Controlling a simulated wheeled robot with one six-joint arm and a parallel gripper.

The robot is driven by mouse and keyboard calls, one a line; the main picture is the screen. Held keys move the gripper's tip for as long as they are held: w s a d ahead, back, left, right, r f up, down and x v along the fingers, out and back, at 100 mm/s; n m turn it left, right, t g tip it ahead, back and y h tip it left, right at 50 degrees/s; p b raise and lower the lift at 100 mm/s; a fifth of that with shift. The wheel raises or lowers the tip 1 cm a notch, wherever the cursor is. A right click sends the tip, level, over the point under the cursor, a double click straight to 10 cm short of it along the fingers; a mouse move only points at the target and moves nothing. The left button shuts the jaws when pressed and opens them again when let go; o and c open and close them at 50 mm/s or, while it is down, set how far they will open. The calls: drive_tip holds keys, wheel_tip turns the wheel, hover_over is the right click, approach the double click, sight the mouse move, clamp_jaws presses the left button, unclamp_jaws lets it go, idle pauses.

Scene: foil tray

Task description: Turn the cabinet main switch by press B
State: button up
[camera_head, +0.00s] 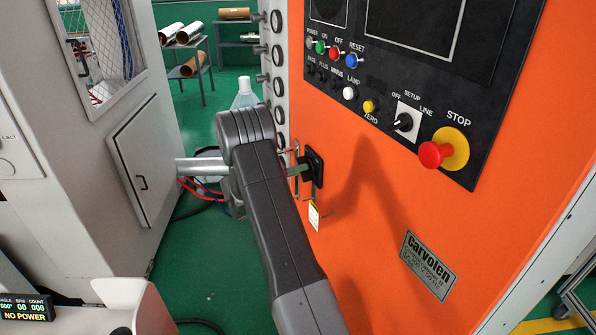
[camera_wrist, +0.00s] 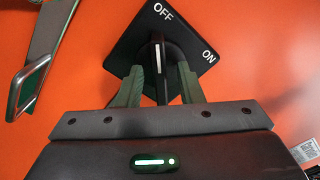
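The main switch (camera_wrist: 172,28) is a black square plate on an orange cabinet, marked OFF and ON, with a black rotary handle. The handle's white mark points toward OFF in the wrist view. My gripper (camera_wrist: 160,85) is open, with one green finger on each side of the handle and gaps visible on both sides. In the head view the switch (camera_head: 314,164) is on the orange cabinet front, with my gripper (camera_head: 300,170) reaching it from the left. A tag (camera_head: 314,214) hangs just below the switch.
A control panel (camera_head: 375,90) with coloured buttons, a selector (camera_head: 404,122) and a red STOP button (camera_head: 436,154) is above right. A metal handle (camera_wrist: 45,50) lies left of the switch in the wrist view. A display (camera_head: 27,308) reads NO POWER. A grey cabinet (camera_head: 60,190) stands left.

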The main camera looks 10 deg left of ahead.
drive_tip(key=b+v, duration=0.3)
drive_tip(key=v, duration=1)
drive_tip(key=shift+a, duration=0.2)
drive_tip(key=shift+s, duration=0.15)
drive_tip(key=p+x, duration=0.3)
drive_tip(key=x, duration=1)
drive_tip(key=shift+w+d, duration=0.25)
drive_tip(key=shift+d, duration=0.05)
